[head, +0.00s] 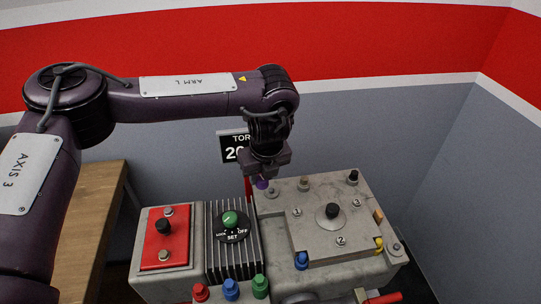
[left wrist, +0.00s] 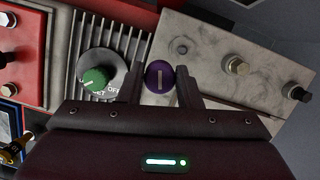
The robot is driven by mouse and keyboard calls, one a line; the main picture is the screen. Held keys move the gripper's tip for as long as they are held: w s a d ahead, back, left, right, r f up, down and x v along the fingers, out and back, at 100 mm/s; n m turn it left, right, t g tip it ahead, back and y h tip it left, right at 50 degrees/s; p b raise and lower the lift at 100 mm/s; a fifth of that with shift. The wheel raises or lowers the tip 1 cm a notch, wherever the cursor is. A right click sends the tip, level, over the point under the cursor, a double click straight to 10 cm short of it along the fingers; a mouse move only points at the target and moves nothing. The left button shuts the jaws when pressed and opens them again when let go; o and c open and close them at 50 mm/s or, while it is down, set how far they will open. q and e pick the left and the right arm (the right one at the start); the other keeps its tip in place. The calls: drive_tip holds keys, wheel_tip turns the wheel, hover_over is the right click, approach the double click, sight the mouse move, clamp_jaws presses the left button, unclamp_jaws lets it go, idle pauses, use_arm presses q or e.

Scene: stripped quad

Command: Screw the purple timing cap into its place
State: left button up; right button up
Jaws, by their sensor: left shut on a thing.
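The purple timing cap (head: 262,184) is a small round cap held at the tip of my left gripper (head: 263,175). In the left wrist view the purple cap (left wrist: 159,77) sits between the two fingers of my left gripper (left wrist: 160,84), with a light slot line across its top. The fingers are shut on it. It is over the back left part of the grey engine block (head: 285,222), near the block's left edge. I cannot tell whether the cap touches the block. A small round fitting (left wrist: 181,49) shows on the block beyond the cap. My right gripper is not in view.
A finned section with a green-knobbed dial (head: 230,220) stands left of the block, beside a red plate (head: 166,238). Several coloured caps, including a blue one (head: 301,261), line the edges. A black post (head: 352,177) rises at the back right. A sign (head: 234,146) stands behind.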

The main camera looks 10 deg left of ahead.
use_arm(q)
drive_tip(key=m, duration=0.1)
drive_tip(key=w+m, duration=0.1)
drive_tip(key=m, duration=0.1)
drive_tip(key=m+h, duration=0.1)
drive_tip(key=shift+w+d+r+m+p, duration=0.25)
drive_tip(key=shift+w+r+m+p, duration=0.05)
drive_tip(key=shift+w+m+p, duration=0.1)
drive_tip(key=shift+w+d+r+m+h+p, duration=0.15)
drive_tip(key=shift+w+m+h, duration=0.2)
drive_tip(key=shift+m, duration=0.8)
drive_tip(key=shift+w+d+r+m+h+p, duration=0.15)
drive_tip(key=shift+w+m+h, duration=0.2)
drive_tip(key=shift+m, duration=0.75)
drive_tip(key=shift+w+d+r+m+h+p, duration=0.15)
drive_tip(key=shift+w+m+h, duration=0.2)
drive_tip(key=shift+m, duration=0.8)
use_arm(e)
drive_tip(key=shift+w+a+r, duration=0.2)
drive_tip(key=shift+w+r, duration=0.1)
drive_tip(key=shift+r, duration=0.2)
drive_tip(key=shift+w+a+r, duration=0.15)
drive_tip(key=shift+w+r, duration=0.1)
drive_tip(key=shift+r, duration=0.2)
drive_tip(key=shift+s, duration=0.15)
